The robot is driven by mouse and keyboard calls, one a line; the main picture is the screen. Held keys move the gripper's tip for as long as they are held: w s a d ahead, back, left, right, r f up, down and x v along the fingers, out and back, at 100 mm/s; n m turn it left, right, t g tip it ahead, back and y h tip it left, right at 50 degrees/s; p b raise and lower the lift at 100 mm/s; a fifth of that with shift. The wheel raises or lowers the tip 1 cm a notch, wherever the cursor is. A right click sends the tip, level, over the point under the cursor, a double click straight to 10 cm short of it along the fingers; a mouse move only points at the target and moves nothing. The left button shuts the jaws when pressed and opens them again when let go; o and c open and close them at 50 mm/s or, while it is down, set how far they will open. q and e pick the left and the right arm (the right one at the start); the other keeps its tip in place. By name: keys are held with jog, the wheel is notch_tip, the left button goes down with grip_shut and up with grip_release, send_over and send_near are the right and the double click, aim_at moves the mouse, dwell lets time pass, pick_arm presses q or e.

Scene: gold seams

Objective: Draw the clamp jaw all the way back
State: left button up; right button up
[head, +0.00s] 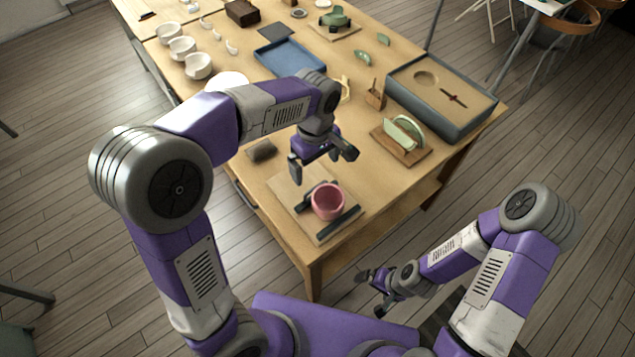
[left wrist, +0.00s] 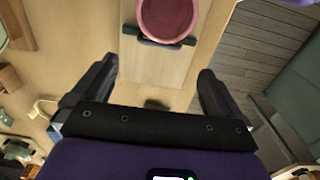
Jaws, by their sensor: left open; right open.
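A pink cup (head: 327,201) stands on a pale wooden clamp board (head: 290,190) at the near end of the table. A dark clamp jaw bar (head: 338,224) lies on its near side. Another dark bar shows at its far-left side, partly hidden by the cup. In the left wrist view the cup (left wrist: 167,16) has a dark jaw (left wrist: 158,38) close against it, and a small dark piece (left wrist: 157,103) sits further down the board. My left gripper (head: 323,160) is open and empty above the board. My right gripper (head: 376,289) is open, off the table at lower right.
A dark grey lump (head: 261,150) lies left of the board. A wooden stand with green pieces (head: 402,137) is to the right, with a sand-filled tray (head: 440,95) behind it. A blue tray (head: 288,57) and white bowls (head: 198,66) are further back.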

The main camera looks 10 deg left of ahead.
aim_at(316, 187)
pick_arm(q)
notch_tip(316, 187, down, 8)
jog(key=b, duration=0.2)
jog(key=shift+b, duration=0.35)
jog(key=shift+r, duration=0.1)
pick_arm(e)
notch_tip(316, 187, down, 3)
